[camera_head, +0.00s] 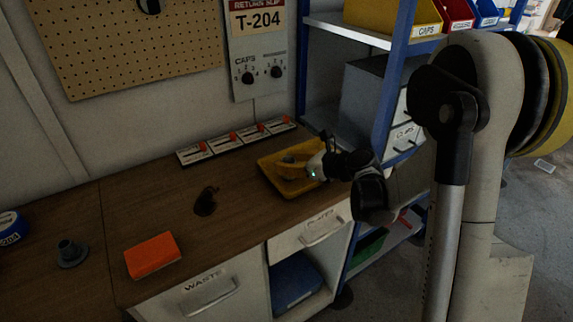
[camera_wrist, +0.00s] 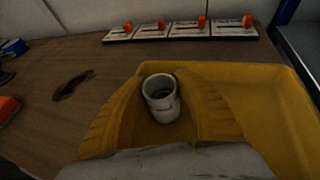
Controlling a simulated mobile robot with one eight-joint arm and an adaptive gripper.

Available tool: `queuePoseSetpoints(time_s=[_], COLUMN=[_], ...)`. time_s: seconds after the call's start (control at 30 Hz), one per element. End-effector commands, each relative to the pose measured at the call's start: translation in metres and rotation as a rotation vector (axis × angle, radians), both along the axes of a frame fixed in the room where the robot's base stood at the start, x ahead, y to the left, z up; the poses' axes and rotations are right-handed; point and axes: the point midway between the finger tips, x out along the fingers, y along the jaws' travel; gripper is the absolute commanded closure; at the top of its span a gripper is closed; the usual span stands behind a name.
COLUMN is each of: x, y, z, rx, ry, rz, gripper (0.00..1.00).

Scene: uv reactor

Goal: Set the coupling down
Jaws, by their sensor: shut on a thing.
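The coupling is a short pale grey, hollow cylinder. In the wrist view the coupling (camera_wrist: 160,99) stands upright between the two yellow fingers of my gripper (camera_wrist: 163,82), which is shut on it. The yellow tray (camera_wrist: 270,90) lies below and to the right of the fingers. In the head view my gripper (camera_head: 291,168) is at the yellow tray (camera_head: 273,185), with the small grey coupling (camera_head: 289,159) at its fingertips.
A row of switches with red knobs (camera_head: 237,139) runs behind the tray. An orange block (camera_head: 152,255), a dark small item (camera_head: 206,201) and a grey flanged part (camera_head: 71,253) stand on the wooden bench (camera_head: 230,215). A blue-framed shelf (camera_head: 391,75) rises close on the right.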

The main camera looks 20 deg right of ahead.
Motion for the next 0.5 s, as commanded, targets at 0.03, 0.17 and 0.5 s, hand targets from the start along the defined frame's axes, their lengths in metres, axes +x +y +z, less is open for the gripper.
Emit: queuePoseSetpoints(time_s=[0.03,0.17,0.5], x=[-0.0001,-0.0001,-0.0001], y=[0.0,-0.0001,-0.0001], z=[0.0011,-0.0013,-0.0018], rx=[0.0,0.0,0.0], ry=[0.0,0.0,0.0], rz=[0.0,0.0,0.0], gripper=[0.93,0.93,0.42])
